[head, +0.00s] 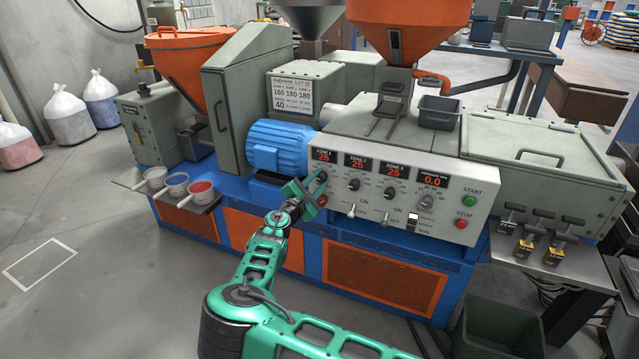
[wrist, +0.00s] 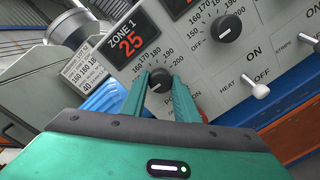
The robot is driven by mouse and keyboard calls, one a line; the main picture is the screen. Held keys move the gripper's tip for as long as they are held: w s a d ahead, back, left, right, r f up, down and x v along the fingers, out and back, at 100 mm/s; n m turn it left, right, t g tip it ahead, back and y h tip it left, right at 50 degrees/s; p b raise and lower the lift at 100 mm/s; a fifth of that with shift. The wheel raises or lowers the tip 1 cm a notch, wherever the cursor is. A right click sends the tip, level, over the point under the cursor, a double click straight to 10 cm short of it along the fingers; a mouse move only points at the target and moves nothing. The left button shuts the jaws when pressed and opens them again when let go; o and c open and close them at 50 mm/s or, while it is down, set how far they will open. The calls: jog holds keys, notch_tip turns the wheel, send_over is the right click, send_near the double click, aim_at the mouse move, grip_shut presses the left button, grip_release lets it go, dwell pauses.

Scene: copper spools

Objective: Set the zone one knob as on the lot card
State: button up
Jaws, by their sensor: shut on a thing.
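The zone one knob (wrist: 160,80) is a black dial with a printed scale, below the red display (wrist: 131,41) that reads 25. My gripper (wrist: 161,88) is shut on this knob, one green finger on each side of it. In the head view my gripper (head: 309,186) reaches the left end of the control panel (head: 408,185) and covers most of the knob. The lot card (head: 292,92) is a white sheet on the machine above the blue motor.
The zone two knob (head: 354,185) and zone three knob (head: 390,193) sit to the right, with displays reading 25. Toggle switches (head: 351,211) stick out below them. Green start (head: 470,201) and red stop (head: 461,224) buttons are at the panel's right. Small cups (head: 201,188) stand on a shelf at left.

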jog(key=m, duration=0.5)
jog(key=shift+m, duration=0.3)
jog(key=m, duration=0.5)
jog(key=shift+s+f, duration=0.1)
jog(key=shift+f, duration=0.05)
jog(key=shift+d+f, duration=0.1)
jog(key=o, duration=1.1)
jog(key=shift+c, duration=0.2)
jog(key=shift+r+y, duration=0.2)
jog(key=shift+y, duration=0.2)
jog(key=v, duration=1)
jog(key=shift+s+a, duration=0.25)
